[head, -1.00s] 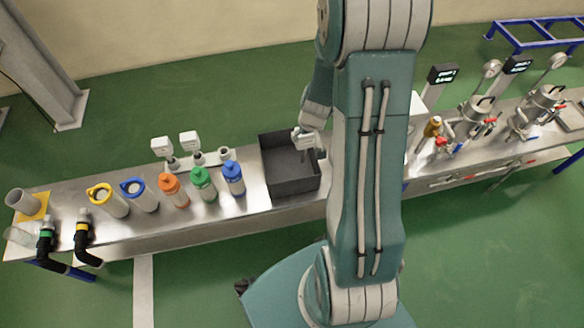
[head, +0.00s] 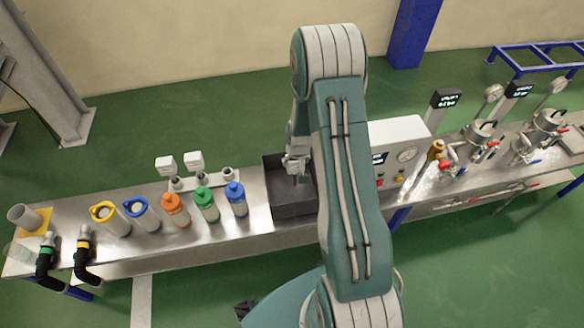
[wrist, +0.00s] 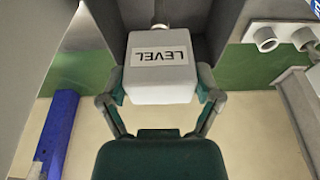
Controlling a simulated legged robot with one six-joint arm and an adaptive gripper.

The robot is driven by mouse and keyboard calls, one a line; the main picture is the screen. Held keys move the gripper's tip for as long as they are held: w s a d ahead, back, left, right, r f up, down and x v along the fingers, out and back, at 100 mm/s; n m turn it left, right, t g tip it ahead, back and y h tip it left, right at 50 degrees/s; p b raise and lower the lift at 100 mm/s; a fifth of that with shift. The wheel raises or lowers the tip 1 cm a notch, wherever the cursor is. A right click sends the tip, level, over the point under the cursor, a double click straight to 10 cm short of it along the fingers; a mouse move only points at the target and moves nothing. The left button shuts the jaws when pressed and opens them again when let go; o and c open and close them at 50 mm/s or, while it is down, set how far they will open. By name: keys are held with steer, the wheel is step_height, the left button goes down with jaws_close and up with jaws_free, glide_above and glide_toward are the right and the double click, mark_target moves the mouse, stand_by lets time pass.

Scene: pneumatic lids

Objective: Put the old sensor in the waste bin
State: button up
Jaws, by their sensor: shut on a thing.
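My gripper (wrist: 162,88) is shut on the old sensor (wrist: 161,85), a white box with an upside-down "LEVEL" label in the wrist view. A finger lies against each side of it. A short stem shows at the sensor's top edge in that view. In the head view my gripper (head: 297,165) is over the waste bin (head: 292,207), a dark grey open box on the bench. The sensor is small there and partly hidden by my gripper. I cannot tell how far it is below the rim.
Left of the bin, a rack holds two white sensors (head: 166,164) (head: 194,160) and an empty socket (head: 227,174). Blue (head: 236,200), green (head: 206,206) and orange (head: 175,211) bottles stand in front. A white cabinet (head: 402,140) stands right of the bin, beside my arm.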

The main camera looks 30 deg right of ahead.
steer(key=shift+w+a+f, duration=0.15)
steer(key=shift+w+f, duration=0.25)
steer(key=shift+f, duration=0.1)
steer(key=shift+w+a+f, duration=0.15)
steer(key=shift+w+f, duration=0.2)
steer(key=shift+f, duration=0.15)
steer(key=shift+s+x, duration=0.15)
steer(key=shift+x, duration=0.55)
steer(key=shift+s+x, duration=0.15)
steer(key=shift+x, duration=0.55)
steer(key=shift+a+f, duration=0.1)
steer(key=shift+f, duration=0.05)
steer(key=o, duration=0.9)
steer(key=shift+o, duration=0.2)
